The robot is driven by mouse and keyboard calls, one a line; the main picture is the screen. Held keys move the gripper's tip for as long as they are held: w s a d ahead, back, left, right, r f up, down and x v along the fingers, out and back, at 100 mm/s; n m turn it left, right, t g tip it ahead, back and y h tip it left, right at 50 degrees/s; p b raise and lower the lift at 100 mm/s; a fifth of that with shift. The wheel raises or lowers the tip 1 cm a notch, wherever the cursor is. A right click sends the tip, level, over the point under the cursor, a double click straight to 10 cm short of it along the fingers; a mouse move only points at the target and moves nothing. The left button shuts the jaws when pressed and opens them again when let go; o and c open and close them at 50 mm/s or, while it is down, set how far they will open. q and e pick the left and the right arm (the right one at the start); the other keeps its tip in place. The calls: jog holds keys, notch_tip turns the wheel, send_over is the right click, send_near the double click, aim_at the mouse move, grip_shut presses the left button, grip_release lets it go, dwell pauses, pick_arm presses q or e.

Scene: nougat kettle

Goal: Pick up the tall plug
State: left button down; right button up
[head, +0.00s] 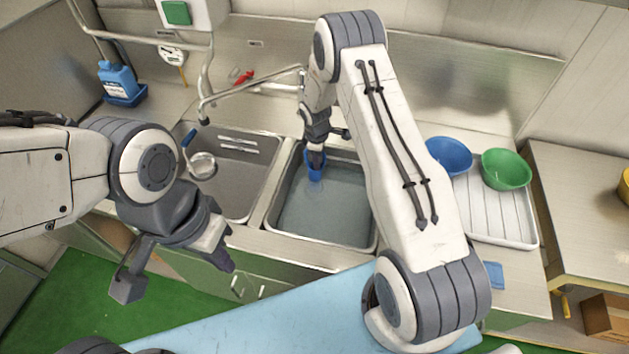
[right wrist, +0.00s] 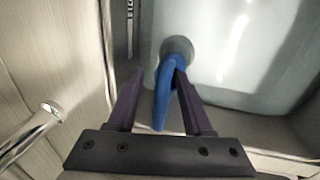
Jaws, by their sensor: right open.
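The tall plug (head: 314,172) is blue and stands in the right basin of the sink, in shallow water. In the right wrist view the blue plug (right wrist: 164,92) rises from a round grey base (right wrist: 178,48). My right gripper (head: 318,150) reaches down into that basin over the plug. In the right wrist view its fingers (right wrist: 158,77) are open, with the plug's blue upper part between them, closer to the right finger. I cannot tell whether they touch. My left gripper (head: 177,276) is open and empty in front of the sink, over the floor.
The left basin (head: 237,165) holds a ladle (head: 202,165). A faucet (head: 250,90) reaches over the sink. A blue bottle (head: 117,78) stands back left.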

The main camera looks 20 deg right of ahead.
grip_shut()
dwell(1.3)
